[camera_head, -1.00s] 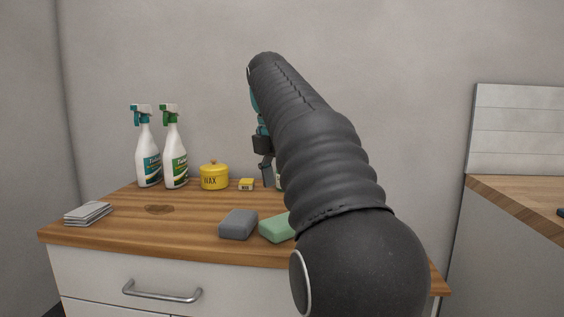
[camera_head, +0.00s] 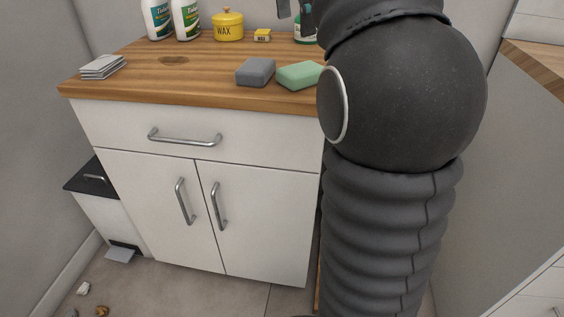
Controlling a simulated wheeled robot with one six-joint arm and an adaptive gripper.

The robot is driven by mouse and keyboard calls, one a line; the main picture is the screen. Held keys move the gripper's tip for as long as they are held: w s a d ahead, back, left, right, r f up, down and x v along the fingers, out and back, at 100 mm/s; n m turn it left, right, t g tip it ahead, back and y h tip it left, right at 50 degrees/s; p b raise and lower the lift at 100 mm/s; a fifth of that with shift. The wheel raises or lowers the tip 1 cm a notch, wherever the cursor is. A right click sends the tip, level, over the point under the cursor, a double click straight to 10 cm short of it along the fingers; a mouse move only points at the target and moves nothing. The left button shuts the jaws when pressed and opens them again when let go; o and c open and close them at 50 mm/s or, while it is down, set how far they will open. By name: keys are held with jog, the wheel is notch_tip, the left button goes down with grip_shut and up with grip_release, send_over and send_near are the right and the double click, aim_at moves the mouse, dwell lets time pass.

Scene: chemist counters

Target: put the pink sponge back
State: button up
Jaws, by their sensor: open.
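No pink sponge shows in the view. A grey sponge (camera_head: 255,72) and a green sponge (camera_head: 299,75) lie side by side near the front edge of the wooden counter top (camera_head: 150,84). Only the fingertip end of my gripper (camera_head: 289,9) shows at the top edge, open, above the back of the counter between the small yellow box and a green-labelled bottle. I see nothing held in it. My dark arm covers the right end of the counter and whatever lies behind it.
Grey cloths (camera_head: 103,66) lie left, near a stain (camera_head: 174,60). A pedal bin (camera_head: 105,215) and crumbs (camera_head: 83,288) are below.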

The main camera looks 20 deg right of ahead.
jog(key=s+a+f+m+t, duration=0.1)
jog(key=s+a+f+m, duration=0.2)
jog(key=s+f+m, duration=0.3)
jog(key=s+a+f+m+t+y, duration=0.1)
jog(key=s+a+f+m, duration=0.3)
jog(key=f, duration=0.8)
jog(key=s+a+f+m+t, duration=0.2)
jog(key=s+a+f+m, duration=0.2)
jog(key=s+f+m, duration=0.3)
notch_tip(320, 180, down, 2)
jog(key=shift+s+f+m+t+y, duration=0.2)
jog(key=shift+s+m+t+y, duration=0.15)
jog(key=shift+s, duration=0.8)
jog(key=shift+a, duration=0.1)
